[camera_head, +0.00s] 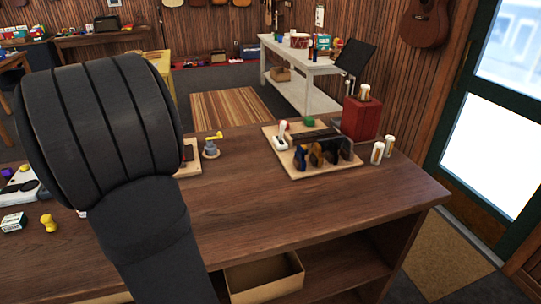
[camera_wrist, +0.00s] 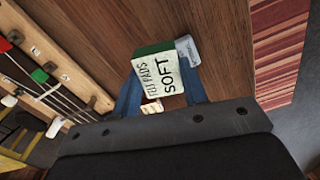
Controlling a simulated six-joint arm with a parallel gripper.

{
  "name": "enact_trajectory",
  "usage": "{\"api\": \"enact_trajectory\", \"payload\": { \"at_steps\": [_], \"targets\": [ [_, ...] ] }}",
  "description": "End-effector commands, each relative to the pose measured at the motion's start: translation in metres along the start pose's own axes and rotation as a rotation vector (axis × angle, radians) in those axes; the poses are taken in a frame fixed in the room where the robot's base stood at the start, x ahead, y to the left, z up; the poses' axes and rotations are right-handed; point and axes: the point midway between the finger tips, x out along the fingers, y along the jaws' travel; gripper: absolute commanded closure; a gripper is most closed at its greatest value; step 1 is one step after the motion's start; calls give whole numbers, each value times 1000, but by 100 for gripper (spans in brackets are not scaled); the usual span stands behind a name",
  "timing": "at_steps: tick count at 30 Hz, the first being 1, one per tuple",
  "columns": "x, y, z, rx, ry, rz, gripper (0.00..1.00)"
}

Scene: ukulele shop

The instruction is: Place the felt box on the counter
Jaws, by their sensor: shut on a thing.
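The felt box (camera_wrist: 160,76) is a small white and green carton with "FELT PADS" and "SOFT" printed on its face. In the wrist view it sits between the two blue fingers of my gripper (camera_wrist: 164,84), which is shut on it. The box is tilted in that view. The brown wooden counter (camera_head: 330,210) runs across the head view, with a bare stretch at its middle and right front. My dark arm covers the left of the head view, and the gripper and felt box do not show there.
A wooden tool board (camera_head: 325,172), a red box (camera_head: 361,118) and small white-capped jars (camera_head: 377,153) stand at the counter's back right. A small white carton (camera_head: 12,222) and a yellow piece (camera_head: 48,222) lie at the left. An open cardboard box (camera_head: 265,279) sits below the counter top.

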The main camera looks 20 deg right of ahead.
Motion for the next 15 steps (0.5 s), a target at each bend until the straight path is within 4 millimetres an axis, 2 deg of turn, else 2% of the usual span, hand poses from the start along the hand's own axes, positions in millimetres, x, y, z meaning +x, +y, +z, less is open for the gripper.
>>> {"api": "enact_trajectory", "payload": {
  "at_steps": [1,6,11,15],
  "targets": [
    [0,16,17,42,0,1,81],
    [-1,57,72,164,0,0,81],
    [-2,89,129,279,0,0,81],
    [-3,111,183,378,1,1,81]
  ]
}}
